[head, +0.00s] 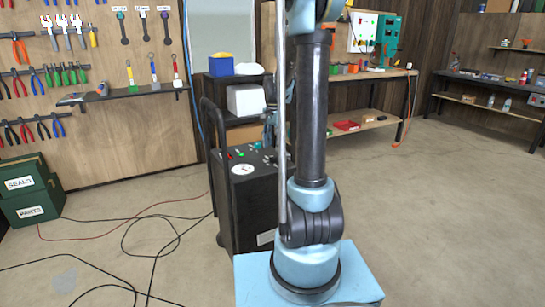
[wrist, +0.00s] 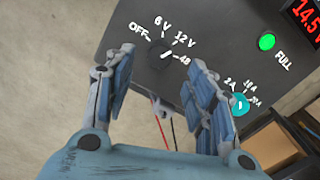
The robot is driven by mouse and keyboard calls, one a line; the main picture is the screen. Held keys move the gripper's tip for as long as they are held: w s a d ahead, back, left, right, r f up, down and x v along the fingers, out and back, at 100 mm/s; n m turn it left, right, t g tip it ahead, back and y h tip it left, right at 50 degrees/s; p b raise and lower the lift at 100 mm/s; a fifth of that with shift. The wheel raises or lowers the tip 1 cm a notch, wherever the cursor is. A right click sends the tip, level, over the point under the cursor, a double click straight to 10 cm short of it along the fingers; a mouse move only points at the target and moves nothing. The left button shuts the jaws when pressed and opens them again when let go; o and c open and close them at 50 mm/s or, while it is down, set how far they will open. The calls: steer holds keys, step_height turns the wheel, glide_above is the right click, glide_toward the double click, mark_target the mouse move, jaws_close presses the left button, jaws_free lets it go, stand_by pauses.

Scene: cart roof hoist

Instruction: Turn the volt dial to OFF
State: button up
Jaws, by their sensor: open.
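The volt dial (wrist: 159,53) is a dark round knob on the dark panel in the wrist view. White labels OFF, 6 V, 12 V and one that looks like 48 surround it. My gripper (wrist: 160,64) is open, with one blue-grey finger on each side of the dial in the picture. Nothing is between the fingers, and they look apart from the dial. In the head view the panel is on the dark wheeled charger (head: 238,205), partly hidden by my arm.
On the same panel are a teal amp knob (wrist: 240,104) close to my right finger, a green FULL button (wrist: 267,41) and a red display (wrist: 305,18). Cables (head: 150,222) lie on the floor left of the charger. A workbench (head: 375,76) stands behind.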

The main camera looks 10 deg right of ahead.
mark_target(274, 156)
steer(key=shift+f, duration=2.9)
